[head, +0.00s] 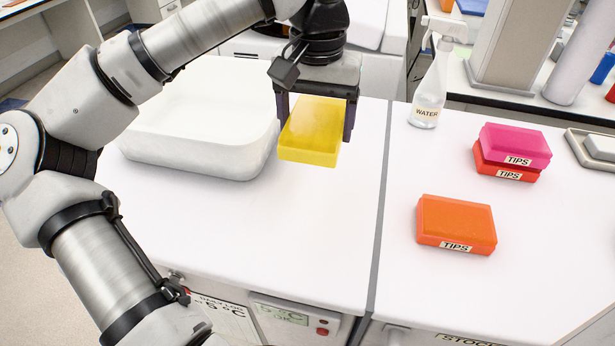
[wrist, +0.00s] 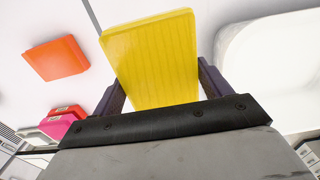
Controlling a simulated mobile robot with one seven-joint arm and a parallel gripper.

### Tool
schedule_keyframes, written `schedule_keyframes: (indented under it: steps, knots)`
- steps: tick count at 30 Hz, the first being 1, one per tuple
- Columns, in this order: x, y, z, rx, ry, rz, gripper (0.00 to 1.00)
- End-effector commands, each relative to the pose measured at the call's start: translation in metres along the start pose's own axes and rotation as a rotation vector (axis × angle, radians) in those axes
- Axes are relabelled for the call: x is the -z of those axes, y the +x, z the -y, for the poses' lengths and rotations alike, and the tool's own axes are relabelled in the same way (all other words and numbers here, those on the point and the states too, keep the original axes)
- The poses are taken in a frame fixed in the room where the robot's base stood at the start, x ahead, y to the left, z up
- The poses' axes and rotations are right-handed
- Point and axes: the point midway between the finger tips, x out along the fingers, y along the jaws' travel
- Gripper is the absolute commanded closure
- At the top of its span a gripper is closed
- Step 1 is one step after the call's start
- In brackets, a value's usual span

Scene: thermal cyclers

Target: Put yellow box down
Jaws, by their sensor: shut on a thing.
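The yellow box (head: 312,130) is a flat translucent box held between the two dark fingers of my gripper (head: 317,118). It also fills the middle of the wrist view (wrist: 152,58), with a finger on each side of it. My gripper (wrist: 160,80) is shut on the box. The box is over the left white bench top (head: 300,215), right of a white rounded appliance. Whether its underside touches the bench or hangs above it I cannot tell.
The white rounded appliance (head: 200,125) stands close left of the box. On the right bench are an orange tips box (head: 455,222), a pink tips box (head: 515,143) on a red one (head: 505,168), and a water spray bottle (head: 428,90).

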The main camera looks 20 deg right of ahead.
Motion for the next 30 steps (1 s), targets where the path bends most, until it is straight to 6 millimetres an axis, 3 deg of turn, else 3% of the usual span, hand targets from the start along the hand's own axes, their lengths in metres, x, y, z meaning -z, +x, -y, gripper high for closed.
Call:
schedule_keyframes:
  steps: [3, 9, 17, 24, 30]
  knots:
    - [-0.001, 0.033, 0.000, -0.001, 0.001, 0.003, 0.48]
    - [0.000, 0.077, 0.000, -0.001, 0.000, 0.002, 0.48]
    - [0.000, 0.099, 0.000, -0.001, -0.001, 0.000, 0.48]
    - [0.000, 0.132, 0.000, -0.002, -0.001, 0.001, 0.48]
    - [0.000, 0.137, 0.000, -0.001, -0.001, -0.001, 0.48]
